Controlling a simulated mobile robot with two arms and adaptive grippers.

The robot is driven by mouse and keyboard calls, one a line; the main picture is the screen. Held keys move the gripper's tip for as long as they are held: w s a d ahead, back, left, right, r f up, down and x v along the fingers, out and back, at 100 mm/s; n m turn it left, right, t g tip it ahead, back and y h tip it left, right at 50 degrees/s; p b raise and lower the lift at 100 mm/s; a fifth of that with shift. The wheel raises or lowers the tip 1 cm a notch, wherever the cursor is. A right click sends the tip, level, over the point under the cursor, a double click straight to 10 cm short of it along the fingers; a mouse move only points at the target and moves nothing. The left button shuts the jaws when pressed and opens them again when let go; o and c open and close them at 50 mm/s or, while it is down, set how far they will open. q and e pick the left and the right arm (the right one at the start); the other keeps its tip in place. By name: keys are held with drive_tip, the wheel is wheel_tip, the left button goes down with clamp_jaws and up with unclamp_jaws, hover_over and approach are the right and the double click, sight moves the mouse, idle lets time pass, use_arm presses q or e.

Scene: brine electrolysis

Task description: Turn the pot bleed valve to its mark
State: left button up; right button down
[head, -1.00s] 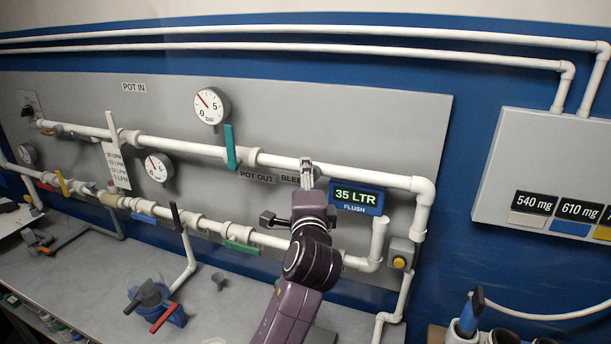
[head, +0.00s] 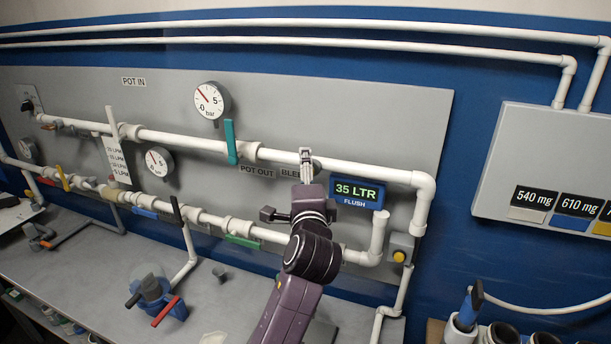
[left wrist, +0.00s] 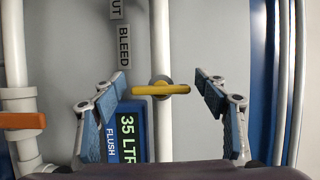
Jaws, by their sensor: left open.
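The bleed valve has a yellow bar handle (left wrist: 161,89) in the left wrist view. The handle lies across a white pipe, near the BLEED label (left wrist: 124,45). My left gripper (left wrist: 161,78) is open, with one finger on each side of the handle and a gap to both its ends. In the head view my left gripper (head: 306,158) is in front of the upper pipe, beside the BLEED label, and hides the yellow handle. The display (head: 357,192) reads 35 LTR, FLUSH. I cannot make out a mark for the handle. My right gripper is not in view.
A teal valve handle (head: 231,142) stands on the upper pipe to the left. A lower pipe with a green handle (head: 242,241) runs below. A yellow button box (head: 400,248) is at right. A blue device with a red handle (head: 156,296) stands on the bench.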

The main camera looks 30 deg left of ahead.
use_arm(q)
drive_tip(key=v, duration=1.2)
